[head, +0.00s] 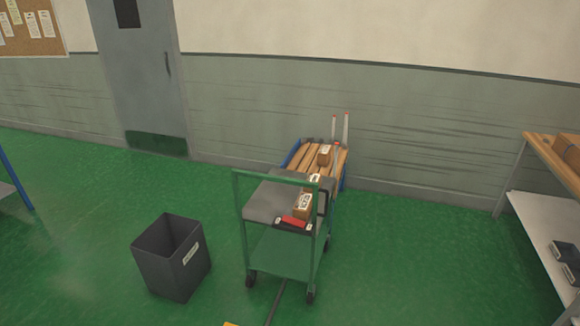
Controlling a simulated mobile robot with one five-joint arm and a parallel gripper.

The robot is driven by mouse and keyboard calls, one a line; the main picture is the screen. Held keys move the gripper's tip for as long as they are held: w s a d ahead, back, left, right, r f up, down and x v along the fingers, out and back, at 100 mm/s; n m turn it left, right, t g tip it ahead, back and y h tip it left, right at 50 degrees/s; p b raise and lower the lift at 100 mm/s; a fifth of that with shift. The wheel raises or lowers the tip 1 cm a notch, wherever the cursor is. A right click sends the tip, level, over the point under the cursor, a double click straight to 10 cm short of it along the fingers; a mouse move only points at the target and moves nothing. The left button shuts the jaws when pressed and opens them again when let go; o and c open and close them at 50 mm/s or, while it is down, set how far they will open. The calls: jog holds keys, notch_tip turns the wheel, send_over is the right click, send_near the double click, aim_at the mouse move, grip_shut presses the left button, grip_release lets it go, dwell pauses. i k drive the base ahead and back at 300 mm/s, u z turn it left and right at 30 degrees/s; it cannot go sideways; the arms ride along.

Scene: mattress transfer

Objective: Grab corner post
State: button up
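Several thin pale posts with red tips stand at the right side of a low blue-edged wooden slatted platform behind the green cart. Two corner posts show clearly against the wall, a left one (334,128) and a right one (346,130). A third, nearer post (337,158) is partly covered by the cart. My gripper is not in view.
A dark bin (160,262) is at left, a wooden-topped bench (545,150) at right. Green floor between cart and bench is clear.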

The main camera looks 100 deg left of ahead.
aim_at(336, 150)
jog(key=z, duration=0.15)
jog(key=k, duration=0.5)
jog(key=u, duration=1.55)
jog(key=i, duration=1.3)
jog(key=u, duration=1.6)
jog(key=i, duration=2.1)
jog(key=u, duration=0.1)
